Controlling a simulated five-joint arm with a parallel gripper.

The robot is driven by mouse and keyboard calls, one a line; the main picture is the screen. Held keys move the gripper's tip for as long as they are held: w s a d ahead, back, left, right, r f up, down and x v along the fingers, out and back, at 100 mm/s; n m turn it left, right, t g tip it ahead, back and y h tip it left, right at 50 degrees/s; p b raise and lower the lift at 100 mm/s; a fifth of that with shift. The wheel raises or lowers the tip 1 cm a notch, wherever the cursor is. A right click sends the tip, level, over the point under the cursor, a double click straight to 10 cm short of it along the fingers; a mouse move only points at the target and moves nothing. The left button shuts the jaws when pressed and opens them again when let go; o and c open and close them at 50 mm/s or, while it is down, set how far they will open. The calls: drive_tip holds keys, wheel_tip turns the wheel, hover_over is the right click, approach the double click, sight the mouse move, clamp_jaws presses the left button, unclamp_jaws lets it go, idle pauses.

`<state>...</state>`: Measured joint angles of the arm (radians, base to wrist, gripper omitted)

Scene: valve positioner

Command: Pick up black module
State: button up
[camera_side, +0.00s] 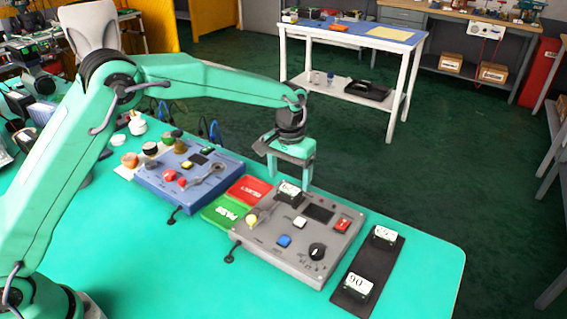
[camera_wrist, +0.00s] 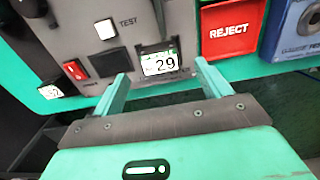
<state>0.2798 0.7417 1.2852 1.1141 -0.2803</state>
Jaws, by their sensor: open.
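A black module (camera_side: 289,194) with a white label sits at the back edge of the grey panel (camera_side: 275,257). In the wrist view this module (camera_wrist: 160,64) reads about 29 and lies between my fingertips. My gripper (camera_side: 290,178) is open, pointing down at the module, with a finger on either side; the wrist view also shows my gripper (camera_wrist: 161,72). I cannot tell whether the fingers touch it. Two more black modules with white labels, a far one (camera_side: 384,236) and a near one (camera_side: 356,286), rest on a dark mat (camera_side: 369,262).
A red REJECT tray (camera_side: 250,189) and a green tray (camera_side: 222,213) lie left of the grey panel. A blue panel (camera_side: 187,175) with knobs and a wrench stands further left. The panel carries a raised black knob (camera_side: 317,251). The front of the green table is clear.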

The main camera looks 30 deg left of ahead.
sight(289, 190)
drive_tip(key=shift+f, duration=1.9)
drive_tip(key=c, duration=1.1)
